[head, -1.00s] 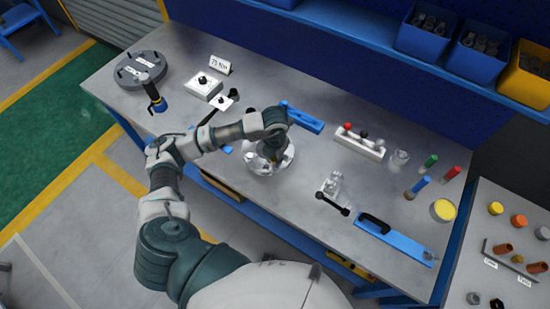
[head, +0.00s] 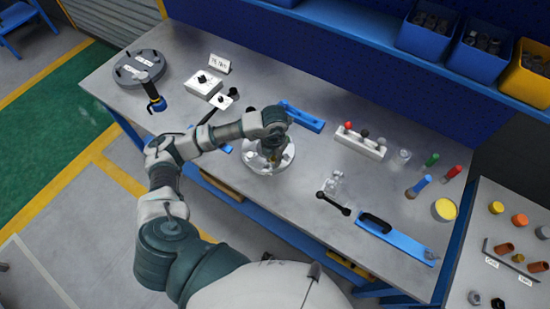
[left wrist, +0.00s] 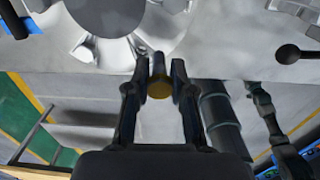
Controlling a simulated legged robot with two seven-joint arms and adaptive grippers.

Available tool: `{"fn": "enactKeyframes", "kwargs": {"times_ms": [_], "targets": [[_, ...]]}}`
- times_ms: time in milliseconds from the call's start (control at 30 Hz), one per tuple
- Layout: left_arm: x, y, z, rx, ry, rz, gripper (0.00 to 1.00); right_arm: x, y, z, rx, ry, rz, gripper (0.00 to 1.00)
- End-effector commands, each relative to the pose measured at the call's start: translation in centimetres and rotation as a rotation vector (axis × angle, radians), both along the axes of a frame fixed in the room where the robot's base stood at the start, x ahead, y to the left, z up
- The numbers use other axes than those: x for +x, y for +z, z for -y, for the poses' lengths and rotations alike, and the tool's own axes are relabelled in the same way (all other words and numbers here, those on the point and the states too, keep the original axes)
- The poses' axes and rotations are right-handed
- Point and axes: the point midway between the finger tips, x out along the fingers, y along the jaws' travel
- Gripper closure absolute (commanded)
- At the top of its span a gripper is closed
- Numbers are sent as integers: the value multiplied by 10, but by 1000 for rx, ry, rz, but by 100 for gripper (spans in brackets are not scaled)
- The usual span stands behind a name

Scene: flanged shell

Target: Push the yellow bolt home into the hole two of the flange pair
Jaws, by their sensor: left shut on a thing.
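The pale round flange pair (head: 256,165) stands near the front edge of the workbench. In the left wrist view its rim and dark centre (left wrist: 104,14) fill the upper left. My left gripper (head: 273,153) points down over the flange. In the left wrist view my left gripper (left wrist: 159,75) is shut on the yellow bolt (left wrist: 159,89), whose yellow head sits between the fingertips. The bolt's grey shank points towards the flange's edge. Whether its tip is inside a hole, and which hole, I cannot tell. My right gripper is in no view.
A blue tool (head: 302,117) lies behind the flange. A rack with coloured knobs (head: 360,143) and a clear fixture with a black-ended bar (head: 333,203) stand to the right. A blue bar (head: 395,238) lies at the front right. Bare bench (head: 290,190) lies between.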

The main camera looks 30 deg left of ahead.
Motion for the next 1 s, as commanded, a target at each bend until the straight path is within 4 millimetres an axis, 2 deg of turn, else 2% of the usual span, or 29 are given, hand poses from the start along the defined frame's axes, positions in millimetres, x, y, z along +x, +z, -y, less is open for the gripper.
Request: {"fn": "enactKeyframes", "kwargs": {"times_ms": [467, 1000], "targets": [[0, 0, 1, 0, 2, 0, 100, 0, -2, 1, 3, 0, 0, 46], [0, 0, -12, -29, 2, -1, 100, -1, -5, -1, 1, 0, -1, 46]]}}
